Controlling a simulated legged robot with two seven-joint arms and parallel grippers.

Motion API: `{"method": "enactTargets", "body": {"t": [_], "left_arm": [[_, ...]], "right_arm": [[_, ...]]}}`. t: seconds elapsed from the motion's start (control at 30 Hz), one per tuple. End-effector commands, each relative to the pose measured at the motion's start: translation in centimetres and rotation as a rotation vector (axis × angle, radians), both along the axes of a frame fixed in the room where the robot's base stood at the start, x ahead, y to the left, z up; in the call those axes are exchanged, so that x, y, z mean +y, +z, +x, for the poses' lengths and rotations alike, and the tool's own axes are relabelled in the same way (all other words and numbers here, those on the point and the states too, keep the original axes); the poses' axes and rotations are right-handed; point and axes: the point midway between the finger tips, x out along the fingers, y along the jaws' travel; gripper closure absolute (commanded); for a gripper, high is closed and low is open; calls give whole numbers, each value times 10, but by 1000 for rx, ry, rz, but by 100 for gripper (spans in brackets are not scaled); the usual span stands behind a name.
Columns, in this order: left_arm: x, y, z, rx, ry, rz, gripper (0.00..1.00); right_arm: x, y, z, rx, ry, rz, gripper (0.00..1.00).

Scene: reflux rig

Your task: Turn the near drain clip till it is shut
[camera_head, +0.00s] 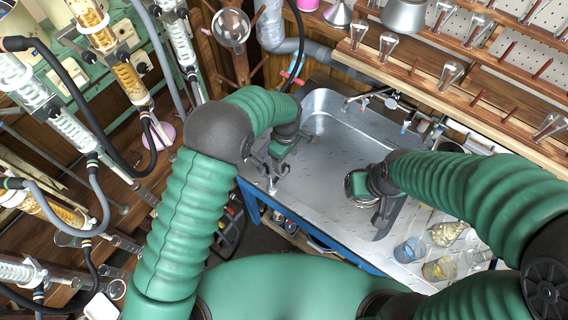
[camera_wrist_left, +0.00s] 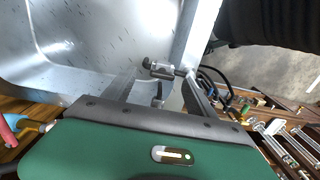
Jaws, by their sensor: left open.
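A small metal clip (camera_head: 271,184) sits at the left edge of the steel sink, and I take it for the near drain clip. In the left wrist view the clip (camera_wrist_left: 160,69) has a dark knob and a short lever hanging below it. My left gripper (camera_head: 272,168) is over that edge, its jaws open. In the left wrist view the clip shows between and just beyond the fingers of the left gripper (camera_wrist_left: 160,88); I cannot tell whether they touch it. My right gripper (camera_head: 384,212) is over the sink, and its jaw gap is unclear.
The steel sink (camera_head: 325,215) has taps (camera_head: 375,98) at its back and glass beakers (camera_head: 410,250) at its right. A wooden rack (camera_head: 440,85) stands behind. Glass columns and hoses (camera_head: 125,75) crowd the left. The sink's middle is bare.

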Motion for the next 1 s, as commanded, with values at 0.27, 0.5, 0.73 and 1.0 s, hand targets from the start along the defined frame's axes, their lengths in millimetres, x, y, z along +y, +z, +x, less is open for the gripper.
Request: {"method": "enactTargets", "body": {"t": [0.27,0.5,0.73,1.0], "left_arm": [[9,-43,1,-1,2,-8,35],[5,-46,1,-2,1,-3,35],[3,-46,1,-2,1,-1,61],[4,-45,2,-5,1,-9,96]], "right_arm": [[0,2,0,0,0,0,57],[0,2,0,0,1,0,57],[0,2,0,0,0,0,57],[0,2,0,0,0,0,57]]}}
